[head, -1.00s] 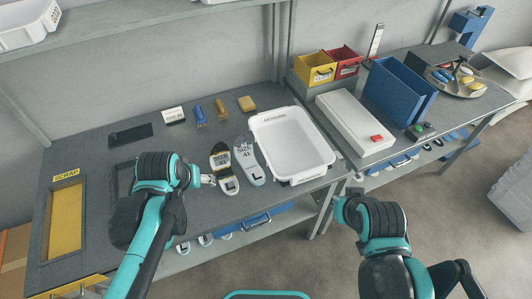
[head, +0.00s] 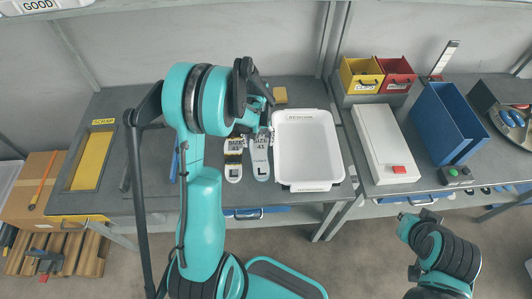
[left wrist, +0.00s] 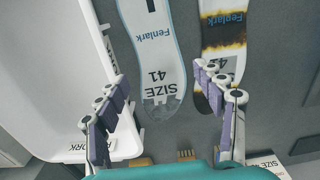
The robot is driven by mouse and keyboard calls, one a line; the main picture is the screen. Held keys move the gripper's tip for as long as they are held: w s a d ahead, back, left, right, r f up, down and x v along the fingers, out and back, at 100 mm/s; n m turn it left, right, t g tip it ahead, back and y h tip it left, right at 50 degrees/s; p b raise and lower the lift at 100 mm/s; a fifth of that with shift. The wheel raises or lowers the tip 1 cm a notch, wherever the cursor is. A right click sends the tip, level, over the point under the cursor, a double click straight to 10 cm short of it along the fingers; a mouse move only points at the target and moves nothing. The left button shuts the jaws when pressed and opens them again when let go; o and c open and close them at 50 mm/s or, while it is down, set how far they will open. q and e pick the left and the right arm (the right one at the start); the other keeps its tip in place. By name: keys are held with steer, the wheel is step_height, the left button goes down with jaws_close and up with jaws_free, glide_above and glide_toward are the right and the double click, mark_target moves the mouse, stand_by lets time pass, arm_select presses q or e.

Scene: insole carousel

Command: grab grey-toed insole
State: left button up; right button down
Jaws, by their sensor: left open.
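The grey-toed insole (head: 260,162) is pale and lies flat on the dark bench, just left of the white tray. In the left wrist view the grey-toed insole (left wrist: 157,65) reads "SIZE 41", with its grey toe nearest me. A second insole (head: 233,168), with black and yellow print, lies beside it; it also shows in the left wrist view (left wrist: 223,35). My left gripper (left wrist: 163,85) is open and empty, its fingers apart above the grey toe. In the head view my left gripper (head: 262,130) is over the toe end. My right gripper (head: 408,220) is away from the bench, its fingers unclear.
The white tray (head: 335,172) stands close on the insole's right; its wall (left wrist: 112,45) is near a left finger. A yellow block (head: 280,96) lies behind. A white box with a red button (head: 399,169) and a blue bin (head: 466,150) stand further right.

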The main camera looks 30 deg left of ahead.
mark_target(259, 154)
arm_select(q)
step_height(259, 154, down, 6)
steer(key=shift+d+r+b, duration=0.15)
steer(key=shift+r+b, duration=0.05)
steer(key=shift+b, duration=0.7)
steer(key=shift+f, duration=0.25)
steer(key=shift+s+r, duration=0.1)
steer(key=shift+f+b, duration=0.3)
steer(key=shift+b, duration=0.1)
steer(key=c, duration=0.7)
